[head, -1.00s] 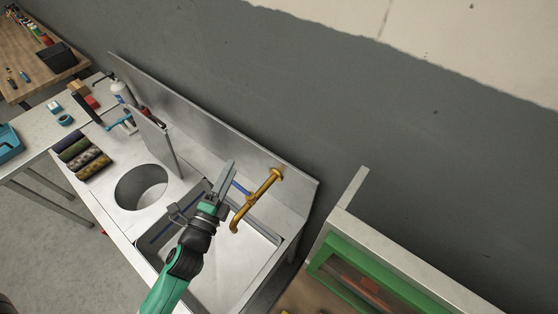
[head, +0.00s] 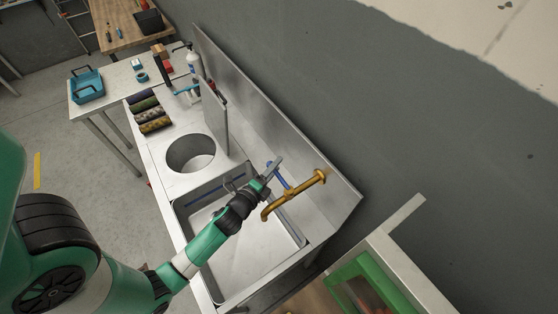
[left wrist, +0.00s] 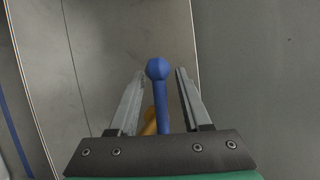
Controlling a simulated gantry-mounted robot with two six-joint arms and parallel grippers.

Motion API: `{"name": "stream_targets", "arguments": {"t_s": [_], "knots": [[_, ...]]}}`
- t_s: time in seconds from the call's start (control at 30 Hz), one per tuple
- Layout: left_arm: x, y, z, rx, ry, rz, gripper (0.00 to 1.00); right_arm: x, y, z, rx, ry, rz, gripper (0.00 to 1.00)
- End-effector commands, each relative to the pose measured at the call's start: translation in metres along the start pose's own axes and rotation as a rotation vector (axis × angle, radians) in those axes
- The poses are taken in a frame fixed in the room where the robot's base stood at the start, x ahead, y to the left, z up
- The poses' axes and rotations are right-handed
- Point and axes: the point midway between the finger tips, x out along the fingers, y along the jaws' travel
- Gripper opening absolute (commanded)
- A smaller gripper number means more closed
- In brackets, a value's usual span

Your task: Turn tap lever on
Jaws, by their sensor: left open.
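The brass tap (head: 295,194) stands out from the metal backsplash over the sink. Its blue lever (head: 281,176) points up and to the left in the head view. My left gripper (head: 270,170) is at the lever, above the sink. In the left wrist view the lever (left wrist: 160,95) with its rounded knob lies between the two open fingers of the gripper (left wrist: 158,95), with visible gaps on both sides. A bit of the brass tap (left wrist: 149,122) shows behind the lever. My right gripper is not in view.
The steel sink basin (head: 245,262) lies below my left arm. A round hole (head: 190,155) and an upright metal panel (head: 214,115) are to its left, with several dark rolls (head: 150,112) beyond. The metal backsplash (head: 300,140) runs close behind the tap. A green-framed cabinet (head: 370,285) stands at right.

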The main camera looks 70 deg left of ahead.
Motion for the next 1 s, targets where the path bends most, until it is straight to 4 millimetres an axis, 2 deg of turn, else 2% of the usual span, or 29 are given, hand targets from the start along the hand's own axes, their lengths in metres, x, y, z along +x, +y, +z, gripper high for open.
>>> {"name": "stream_targets", "arguments": {"t_s": [0.1,0.2,0.47,0.73,1.0], "knots": [[0.018,0.0,0.0,-0.001,0.0,-0.001,0.48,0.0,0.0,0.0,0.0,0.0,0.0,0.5],[0.025,0.0,0.0,-0.001,0.0,-0.001,0.48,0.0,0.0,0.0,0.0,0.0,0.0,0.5],[0.026,0.001,0.0,-0.001,0.0,0.0,0.48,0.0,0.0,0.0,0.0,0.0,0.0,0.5],[0.026,0.001,0.0,-0.001,0.0,0.0,0.0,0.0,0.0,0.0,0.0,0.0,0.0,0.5],[0.026,0.001,0.0,-0.001,0.0,0.001,0.0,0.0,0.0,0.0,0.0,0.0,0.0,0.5]]}}
